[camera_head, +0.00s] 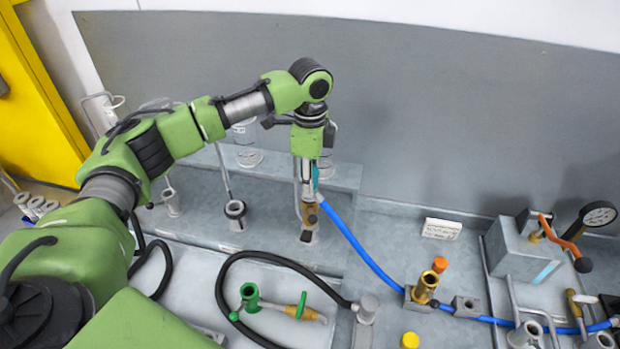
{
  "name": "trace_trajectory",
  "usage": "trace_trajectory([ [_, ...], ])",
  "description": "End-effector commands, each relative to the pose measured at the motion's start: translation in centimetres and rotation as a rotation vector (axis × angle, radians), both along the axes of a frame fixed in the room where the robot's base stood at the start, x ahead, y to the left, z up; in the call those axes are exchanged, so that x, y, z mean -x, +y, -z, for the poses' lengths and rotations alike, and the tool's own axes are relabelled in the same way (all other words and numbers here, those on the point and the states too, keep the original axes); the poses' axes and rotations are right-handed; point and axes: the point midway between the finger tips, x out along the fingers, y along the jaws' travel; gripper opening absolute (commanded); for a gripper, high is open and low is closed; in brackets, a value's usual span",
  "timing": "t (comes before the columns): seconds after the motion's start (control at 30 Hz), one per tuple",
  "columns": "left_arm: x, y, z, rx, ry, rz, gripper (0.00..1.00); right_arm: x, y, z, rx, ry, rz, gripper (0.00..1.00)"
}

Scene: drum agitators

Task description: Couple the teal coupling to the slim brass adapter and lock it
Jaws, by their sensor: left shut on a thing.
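My left gripper (309,182) points straight down at the back of the bench and is shut on the teal coupling (316,178). Only a narrow strip of teal shows beside the fingers; the rest is hidden. A blue hose (366,255) runs from the coupling down to the right. A slim brass adapter (311,214) stands directly below the coupling, close to its lower end. I cannot tell whether the two are joined or whether any lock is closed. My right gripper is out of view.
A wider brass fitting (425,287) sits in a block, with an orange cap (439,264) behind it. A green-handled brass valve (290,309) and a black hose (222,280) lie in front. A gauge (599,215) stands at right. A yellow cap (410,340) is at the front.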

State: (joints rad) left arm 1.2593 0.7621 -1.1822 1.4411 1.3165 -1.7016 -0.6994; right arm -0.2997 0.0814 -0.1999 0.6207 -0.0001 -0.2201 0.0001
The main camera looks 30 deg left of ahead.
Motion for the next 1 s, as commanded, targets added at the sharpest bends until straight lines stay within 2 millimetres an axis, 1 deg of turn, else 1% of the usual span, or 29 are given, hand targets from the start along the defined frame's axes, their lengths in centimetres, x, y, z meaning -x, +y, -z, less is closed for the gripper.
trace_trajectory([
  [0.93, -0.07, -0.03, 0.62, 0.001, -0.002, 0.0, 0.0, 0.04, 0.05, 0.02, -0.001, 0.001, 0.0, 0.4],
  [0.97, -0.07, -0.03, 0.61, 0.001, -0.002, 0.0, 0.35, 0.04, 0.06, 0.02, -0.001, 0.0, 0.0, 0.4],
  [1.0, -0.07, -0.03, 0.62, 0.001, -0.001, 0.0, 0.46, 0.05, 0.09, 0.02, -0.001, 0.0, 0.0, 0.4],
])
